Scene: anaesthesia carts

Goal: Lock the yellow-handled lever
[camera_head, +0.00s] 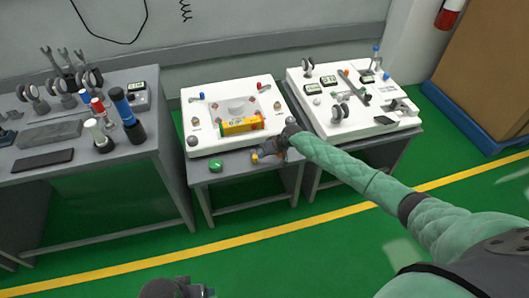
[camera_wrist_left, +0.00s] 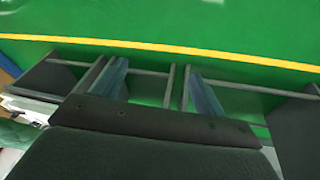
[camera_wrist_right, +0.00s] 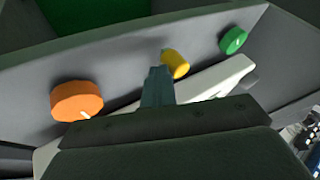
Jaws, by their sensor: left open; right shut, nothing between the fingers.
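The yellow handle (camera_wrist_right: 176,64) shows in the right wrist view as a short rounded piece on a grey panel, between an orange knob (camera_wrist_right: 77,101) and a green knob (camera_wrist_right: 233,41). My right gripper (camera_wrist_right: 158,80) is shut and empty, its fingertips just beside the yellow handle; I cannot tell if they touch. In the head view my right gripper (camera_head: 266,151) is at the front of the middle cart and mostly hides the yellow handle. The green knob (camera_head: 215,165) shows to its left. My left gripper (camera_wrist_left: 160,90) is open and empty, away from the carts over green floor.
The middle cart's white panel (camera_head: 202,136) carries small levers and a yellow box (camera_head: 240,126). Another white panel (camera_head: 310,92) stands right. A grey table (camera_head: 100,165) with bottles and tools stands left. The green floor (camera_head: 255,270) in front is clear.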

